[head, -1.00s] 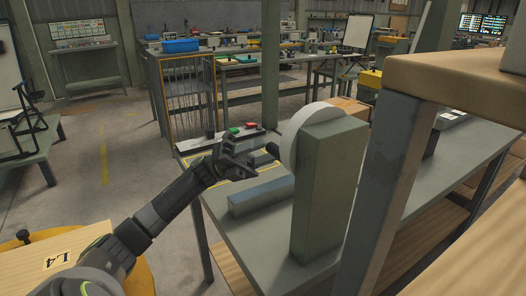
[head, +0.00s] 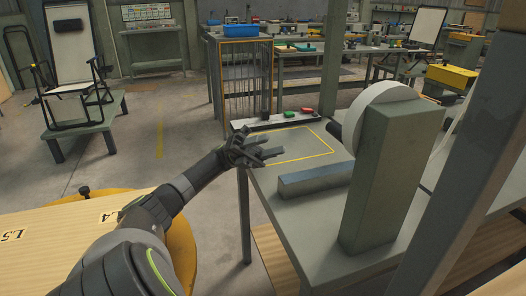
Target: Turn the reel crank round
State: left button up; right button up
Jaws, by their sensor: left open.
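The reel is a white disc (head: 378,104) mounted on the side of a grey-green upright block (head: 387,175) on the bench. A dark, short cylindrical crank handle (head: 336,131) sticks out at the disc's lower left. The rest of the crank is hidden or too small to tell. My left gripper (head: 273,152) is over the bench's left edge, left of the crank handle and apart from it. Its fingers are open and empty, pointing right towards the reel. My right gripper is not in view.
A grey bar (head: 315,180) lies on the bench top (head: 289,224) in front of the reel. Behind is a yellow-outlined area (head: 305,142) and a strip with green and red buttons (head: 290,117). A dark post (head: 466,170) stands close at right.

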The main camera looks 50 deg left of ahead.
pick_arm(q)
jog(key=shift+v, duration=0.85)
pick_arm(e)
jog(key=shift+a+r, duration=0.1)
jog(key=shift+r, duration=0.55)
